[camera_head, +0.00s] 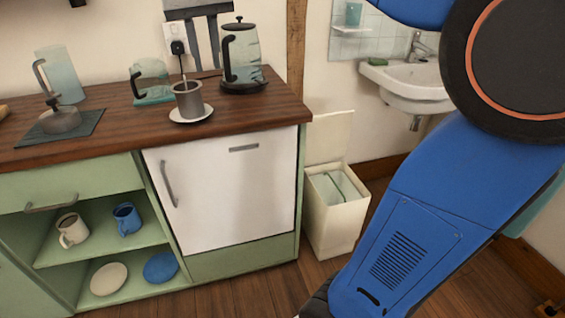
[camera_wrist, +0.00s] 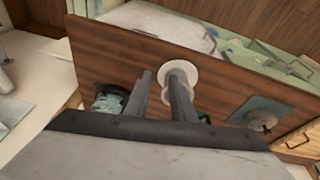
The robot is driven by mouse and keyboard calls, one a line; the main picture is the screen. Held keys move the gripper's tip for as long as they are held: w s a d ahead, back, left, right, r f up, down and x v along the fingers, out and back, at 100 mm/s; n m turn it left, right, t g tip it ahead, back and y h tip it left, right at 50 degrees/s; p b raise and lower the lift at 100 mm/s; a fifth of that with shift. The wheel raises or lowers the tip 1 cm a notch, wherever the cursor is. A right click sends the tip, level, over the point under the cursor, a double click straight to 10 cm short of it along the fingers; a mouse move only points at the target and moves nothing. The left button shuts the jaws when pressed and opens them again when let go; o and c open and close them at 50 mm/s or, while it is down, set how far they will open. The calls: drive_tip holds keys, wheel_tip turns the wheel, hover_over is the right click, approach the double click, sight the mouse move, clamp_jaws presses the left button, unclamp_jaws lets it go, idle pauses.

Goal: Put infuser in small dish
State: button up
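A grey metal cup-shaped vessel, which looks like the infuser (camera_head: 187,101), stands upright on a small white dish (camera_head: 190,118) on the wooden counter. The small dish also shows in the wrist view (camera_wrist: 193,72), near the counter's front edge. My gripper (camera_wrist: 161,72) is seen only in the wrist view, above the counter. Its two grey fingers are apart, with nothing clearly held between them. The right finger overlaps the dish and hides part of it. I cannot clearly separate the infuser from that finger there.
On the wooden counter (camera_head: 250,105), a glass kettle (camera_head: 241,58) stands behind right of the dish and a glass teapot (camera_head: 151,80) to its left. A glass pitcher (camera_head: 64,76) and a lidded pot (camera_head: 60,121) on a dark mat (camera_head: 85,122) are further left. The counter's front right is clear.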

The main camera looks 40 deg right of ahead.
drive_tip(key=s+d+f+n+t, duration=0.1)
drive_tip(key=s+d+f, duration=0.1)
drive_tip(key=s+f, duration=0.9)
drive_tip(key=s+d+f+n+y, duration=0.1)
drive_tip(key=s+d+f, duration=0.1)
drive_tip(key=s+f, duration=1)
wheel_tip(320, 180, down, 6)
drive_tip(key=shift+d+r+t, duration=0.2)
drive_tip(key=shift+r+t, duration=0.05)
drive_tip(key=shift+t, duration=0.15)
